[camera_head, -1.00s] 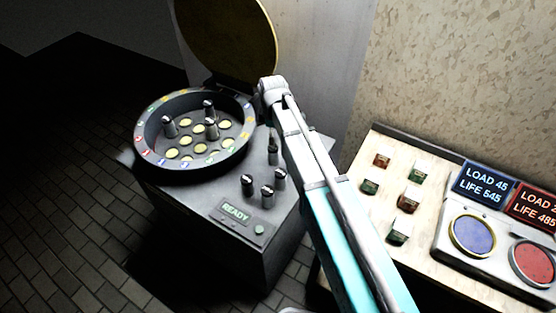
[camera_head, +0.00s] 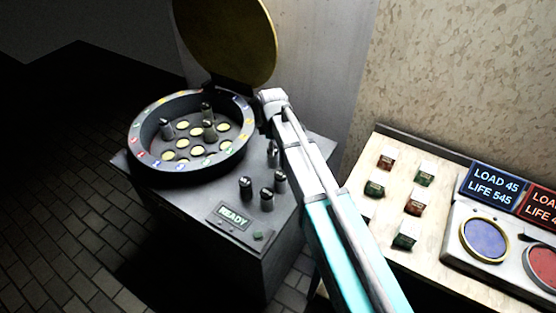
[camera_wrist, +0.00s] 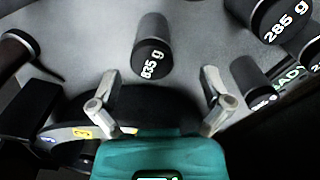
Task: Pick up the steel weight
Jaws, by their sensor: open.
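Several dark steel weights stand on the grey machine top. In the wrist view, a weight marked 835 g (camera_wrist: 151,52) stands just beyond my gripper (camera_wrist: 158,78), roughly centred between its fingertips. My gripper is open and empty, with clear space between it and this weight. A weight marked 285 g (camera_wrist: 268,18) and another weight (camera_wrist: 253,80) show at the right. In the head view, weights (camera_head: 246,188) (camera_head: 267,199) (camera_head: 280,181) stand near the READY display, and one (camera_head: 273,153) stands farther back beside my arm. My gripper cannot be made out there.
A round dark bowl (camera_head: 137,148) with a coloured-label rim and yellow discs holds more upright weights (camera_head: 167,129). Its yellow lid (camera_head: 226,38) stands open. At right, a bench (camera_head: 395,195) holds small labelled cubes (camera_head: 415,202) and LOAD/LIFE displays (camera_head: 493,184).

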